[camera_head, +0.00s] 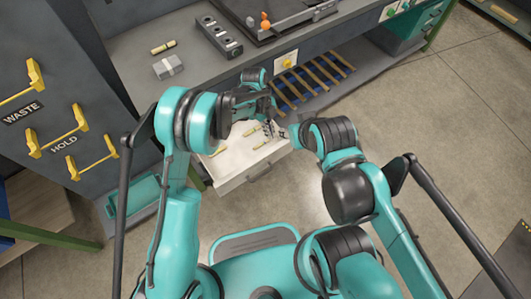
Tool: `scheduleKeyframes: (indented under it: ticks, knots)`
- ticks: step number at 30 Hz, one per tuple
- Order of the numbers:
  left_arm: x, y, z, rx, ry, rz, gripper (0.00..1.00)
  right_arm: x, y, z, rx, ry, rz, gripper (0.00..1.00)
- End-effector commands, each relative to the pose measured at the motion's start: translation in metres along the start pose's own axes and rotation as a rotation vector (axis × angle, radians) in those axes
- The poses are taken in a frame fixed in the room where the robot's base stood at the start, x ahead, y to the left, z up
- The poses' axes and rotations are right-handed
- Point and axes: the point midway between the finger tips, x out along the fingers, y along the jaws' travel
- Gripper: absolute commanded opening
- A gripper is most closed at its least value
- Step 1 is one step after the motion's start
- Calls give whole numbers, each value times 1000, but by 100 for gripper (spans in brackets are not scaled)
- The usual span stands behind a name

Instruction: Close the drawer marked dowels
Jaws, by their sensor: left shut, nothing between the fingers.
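A pale drawer (238,178) stands pulled out under the bench, in the middle of the camera_head view. Several small yellowish dowels lie inside it. Its front panel faces me and has a small handle; I can read no label on it. My left gripper (269,127) is shut and empty, over the right part of the open drawer; I cannot tell whether it touches it. My left arm hides the drawer's back left part. My right arm bends in close to the drawer's right side, and its gripper is not clearly visible.
A grey cabinet (60,95) with yellow handles, marked WASTE and HOLD, stands at left. The bench top (135,50) holds a dowel, a grey block and a dark strip. A slatted rack (318,78) lies right of the drawer. Open floor (440,130) spreads at right.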

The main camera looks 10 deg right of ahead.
Motion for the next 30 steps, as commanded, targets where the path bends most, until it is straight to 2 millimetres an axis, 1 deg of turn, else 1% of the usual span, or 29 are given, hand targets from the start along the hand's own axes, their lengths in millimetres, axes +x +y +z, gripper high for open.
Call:
scheduleKeyframes:
  ticks: [1, 3, 4, 6, 8, 13, 17, 20, 28, 30]
  knots:
    - [21, -6, -3, 66, 14, 19, 0, 2, 0, 2, 0, 0, 0, 40]
    - [41, -9, -7, 144, 32, 40, 0, 3, 0, 2, 0, 0, 0, 40]
    - [47, -10, -8, 170, 38, 46, 0, 4, 0, 2, 0, 0, 0, 40]
    - [57, -11, -11, 210, 49, 56, 0, 4, 0, 3, 0, 0, 0, 40]
    - [62, -11, -12, 229, 53, 60, 0, 4, 0, 3, 0, 0, 0, 40]
    - [73, -11, -12, 234, 54, 61, 0, 8, 0, 5, 0, 0, 0, 40]
    - [90, -10, -12, 233, 54, 61, 0, 13, 0, 10, 0, 0, 0, 40]
    - [109, -9, -13, 233, 53, 61, 0, 20, 0, 14, 0, 0, 0, 40]
    - [167, -5, -15, 232, 53, 60, 0, 39, 0, 28, 0, 0, 0, 40]
    - [160, -8, 0, 226, 52, 58, 0, 43, 0, 31, 0, 0, 0, 40]
